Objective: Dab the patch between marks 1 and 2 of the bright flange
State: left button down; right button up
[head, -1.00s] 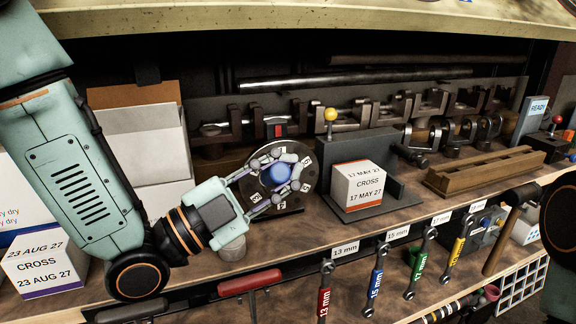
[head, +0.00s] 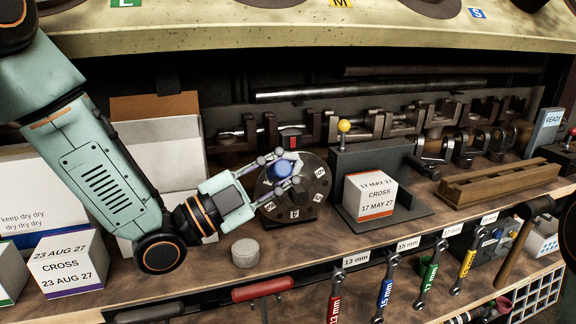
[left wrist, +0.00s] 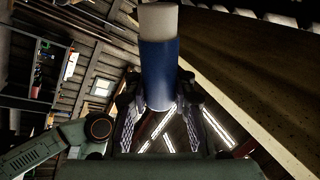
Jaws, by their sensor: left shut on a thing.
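My left gripper (head: 290,168) is shut on a blue dauber (head: 281,171), seen nearly end-on in the head view. The left wrist view shows the blue dauber (left wrist: 159,75) between the fingers, its pale whitish tip pointing away. A dark round flange (head: 318,190) with small white lettered tags stands upright on the bench. The gripper is in front of its upper left part and hides some of its face and tags. I cannot read marks 1 and 2, nor tell whether the dauber touches the flange. My right gripper is out of view.
A grey cylinder (head: 245,252) stands on the bench below the gripper. Right of the flange is a CROSS box (head: 370,197) on a dark fixture with a yellow-knobbed lever (head: 344,126). Another CROSS box (head: 68,264) is at left. Wrenches (head: 387,287) hang along the front edge.

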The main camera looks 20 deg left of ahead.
pick_arm(q)
jog(key=shift+w, duration=0.15)
jog(key=shift+w+a, duration=0.35)
jog(key=shift+w, duration=0.15)
dwell(0.5)
jog(key=w+d+b, duration=0.2)
jog(key=d, duration=0.1)
jog(key=shift+w+d, duration=0.1)
jog(key=shift+d, duration=0.1)
jog(key=shift+a, duration=0.1)
jog(key=shift+s+a+p, duration=0.15)
jog(key=shift+s+a, duration=0.4)
jog(key=shift+a, duration=0.25)
jog(key=shift+s+a+p, duration=0.15)
jog(key=shift+s+a, duration=0.4)
jog(key=shift+a, duration=0.25)
